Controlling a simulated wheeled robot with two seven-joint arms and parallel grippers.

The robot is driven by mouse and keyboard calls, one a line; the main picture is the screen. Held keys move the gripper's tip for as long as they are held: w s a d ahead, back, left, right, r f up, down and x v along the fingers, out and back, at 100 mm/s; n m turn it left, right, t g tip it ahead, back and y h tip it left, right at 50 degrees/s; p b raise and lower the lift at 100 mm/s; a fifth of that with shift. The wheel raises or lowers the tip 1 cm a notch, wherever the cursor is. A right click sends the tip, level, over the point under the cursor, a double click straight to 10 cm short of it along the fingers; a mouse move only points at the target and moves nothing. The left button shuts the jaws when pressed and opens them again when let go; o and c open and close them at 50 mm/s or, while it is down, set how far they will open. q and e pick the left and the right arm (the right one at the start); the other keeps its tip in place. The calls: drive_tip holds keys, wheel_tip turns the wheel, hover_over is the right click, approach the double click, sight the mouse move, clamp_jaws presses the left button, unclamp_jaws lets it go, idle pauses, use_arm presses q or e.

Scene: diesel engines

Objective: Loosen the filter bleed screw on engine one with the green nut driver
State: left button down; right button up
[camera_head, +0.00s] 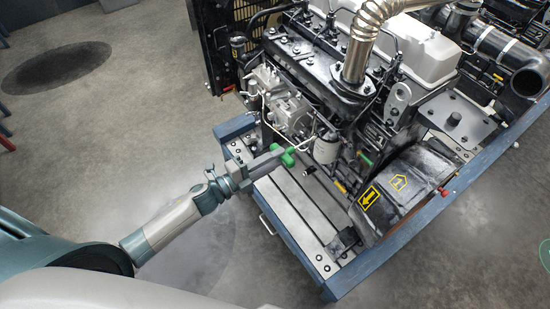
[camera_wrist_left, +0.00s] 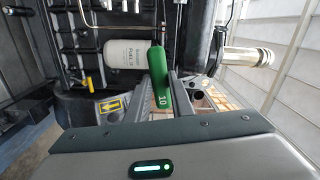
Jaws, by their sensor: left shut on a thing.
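My left gripper (camera_head: 272,160) is shut on the green nut driver (camera_head: 288,156), beside the front engine. In the left wrist view the driver's green handle (camera_wrist_left: 158,75) bears the number 10 and sits at the gripper's fingers (camera_wrist_left: 168,92). Its thin shaft points up toward the engine. The white fuel filter (camera_head: 326,149) hangs on the engine's side, to the right of the driver. The filter (camera_wrist_left: 127,52) is left of the handle in the left wrist view. I cannot pick out the bleed screw or tell whether the driver touches it. My right gripper is out of view.
The engine (camera_head: 290,50) stands on a blue-framed stand (camera_head: 268,213) with a slatted deck. A black housing with yellow labels (camera_head: 398,183) is at its right. A second engine (camera_head: 497,50) stands behind. The grey floor (camera_head: 120,130) on the left is clear.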

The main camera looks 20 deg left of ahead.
use_arm(q)
drive_tip(key=shift+s, duration=0.15)
drive_tip(key=shift+s+a, duration=0.2)
drive_tip(key=shift+a, duration=0.05)
drive_tip(key=shift+s+a, duration=0.25)
drive_tip(key=shift+s, duration=0.05)
idle(0.5)
